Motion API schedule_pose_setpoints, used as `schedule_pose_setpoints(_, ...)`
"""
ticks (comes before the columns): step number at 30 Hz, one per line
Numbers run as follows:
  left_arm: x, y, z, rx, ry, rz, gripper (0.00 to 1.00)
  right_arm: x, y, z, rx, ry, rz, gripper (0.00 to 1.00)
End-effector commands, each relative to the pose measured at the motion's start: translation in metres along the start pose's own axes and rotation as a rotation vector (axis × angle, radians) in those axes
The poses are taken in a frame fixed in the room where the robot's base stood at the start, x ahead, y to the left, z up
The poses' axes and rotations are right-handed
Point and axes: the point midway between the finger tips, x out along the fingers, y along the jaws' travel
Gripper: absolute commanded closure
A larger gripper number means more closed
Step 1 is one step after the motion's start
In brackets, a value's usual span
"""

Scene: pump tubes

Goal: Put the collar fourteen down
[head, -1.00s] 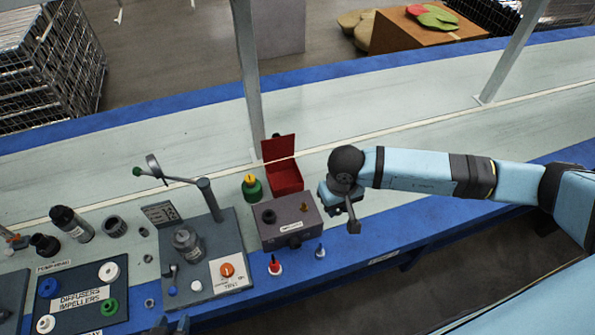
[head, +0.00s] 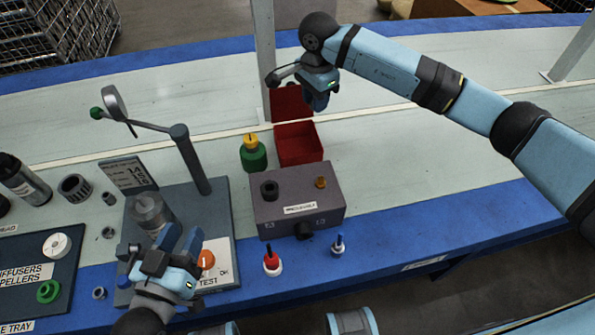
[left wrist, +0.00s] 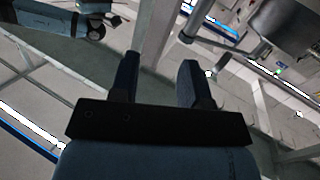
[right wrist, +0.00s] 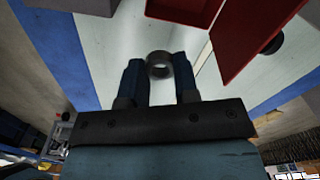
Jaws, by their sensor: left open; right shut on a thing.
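My right gripper (head: 320,97) is raised beside the upright lid of the red box (head: 298,143). In the right wrist view it is shut on a small grey ring-shaped collar (right wrist: 159,66), held between the fingertips; no number is readable on it. In the head view the collar is hidden or too small to make out. The red box also shows at the top of the right wrist view (right wrist: 236,45), apart from the collar. My left gripper (head: 188,243) is open and empty over the test stand (head: 185,210), in front of its clear pot; it points upward.
A grey box (head: 325,212) with knobs stands in front of the red box. A green bottle (head: 253,157) with a yellow top stands left of it. Loose rings (head: 74,187) lie at left. Bare belt lies right of the red box.

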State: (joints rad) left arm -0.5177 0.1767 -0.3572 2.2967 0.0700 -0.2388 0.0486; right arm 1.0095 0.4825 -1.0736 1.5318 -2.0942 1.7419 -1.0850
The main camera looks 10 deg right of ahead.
Motion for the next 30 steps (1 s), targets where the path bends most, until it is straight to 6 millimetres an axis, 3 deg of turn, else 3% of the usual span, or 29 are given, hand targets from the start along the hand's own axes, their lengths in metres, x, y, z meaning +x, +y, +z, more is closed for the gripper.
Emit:
schedule_pose_setpoints(1,0.002,0.000,0.020,-0.006,0.032,0.014,0.57,0.018,-0.012,0.003,0.062,-0.003,-0.004,1.00)
schedule_pose_setpoints(3,0.002,0.003,0.023,-0.015,0.070,0.030,0.57,0.019,-0.024,0.006,0.150,-0.005,-0.002,1.00)
schedule_pose_setpoints(9,0.000,0.009,0.024,-0.036,0.149,0.064,0.57,0.015,-0.045,0.013,0.330,-0.012,0.004,1.00)
schedule_pose_setpoints(13,-0.001,0.011,0.021,-0.042,0.172,0.074,0.57,0.012,-0.050,0.014,0.383,-0.014,0.008,1.00)
schedule_pose_setpoints(16,-0.002,0.013,0.017,-0.046,0.198,0.084,0.57,0.021,-0.051,0.015,0.397,-0.015,0.011,1.00)
schedule_pose_setpoints(19,-0.003,0.018,0.009,-0.054,0.243,0.102,0.57,0.043,-0.051,0.016,0.399,-0.015,0.013,1.00)
schedule_pose_setpoints(30,0.004,0.015,0.045,-0.058,0.130,0.116,0.57,0.141,-0.050,0.018,0.397,-0.016,0.011,1.00)
